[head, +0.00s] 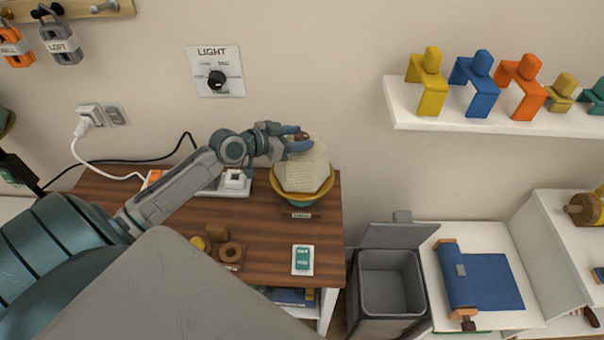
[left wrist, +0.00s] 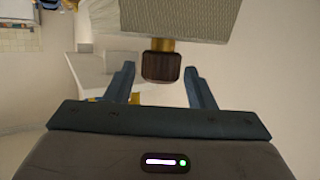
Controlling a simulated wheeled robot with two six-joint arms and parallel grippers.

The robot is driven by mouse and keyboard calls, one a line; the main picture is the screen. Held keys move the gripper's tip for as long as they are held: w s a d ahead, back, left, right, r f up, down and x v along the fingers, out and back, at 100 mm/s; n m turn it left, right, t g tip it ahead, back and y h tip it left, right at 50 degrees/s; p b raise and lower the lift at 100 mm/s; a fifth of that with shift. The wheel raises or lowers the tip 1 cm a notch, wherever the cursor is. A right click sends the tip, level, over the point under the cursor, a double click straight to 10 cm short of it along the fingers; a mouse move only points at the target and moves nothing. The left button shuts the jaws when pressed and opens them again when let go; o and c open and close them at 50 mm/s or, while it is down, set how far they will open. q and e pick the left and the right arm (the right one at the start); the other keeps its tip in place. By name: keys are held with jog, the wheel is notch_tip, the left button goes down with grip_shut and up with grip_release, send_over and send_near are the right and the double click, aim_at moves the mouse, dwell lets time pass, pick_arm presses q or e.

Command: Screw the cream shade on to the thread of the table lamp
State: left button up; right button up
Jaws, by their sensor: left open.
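The cream shade (head: 305,170) stands tilted in or on a yellow-rimmed, teal bowl-like holder (head: 325,196) on the wooden table. A dark brown knob (head: 302,136) is at its top. In the left wrist view the shade (left wrist: 190,14) fills the top, with a brass neck and the brown knob (left wrist: 161,67) below it. My left gripper (head: 289,137) is at the knob. Its fingers are open on either side of it, with gaps visible in the left wrist view (left wrist: 160,74). I cannot make out the table lamp or its thread. My right gripper is not in view.
The wooden table (head: 275,255) also holds a white switch block (head: 234,180), a brown wooden piece (head: 230,253) and a teal-and-white box (head: 302,260). A grey open bin (head: 388,285) stands right of it. A white shelf (head: 460,118) with coloured blocks hangs at upper right.

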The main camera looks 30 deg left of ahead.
pick_arm(q)
jog(key=shift+p+v, duration=0.95)
jog(key=shift+v, duration=1.5)
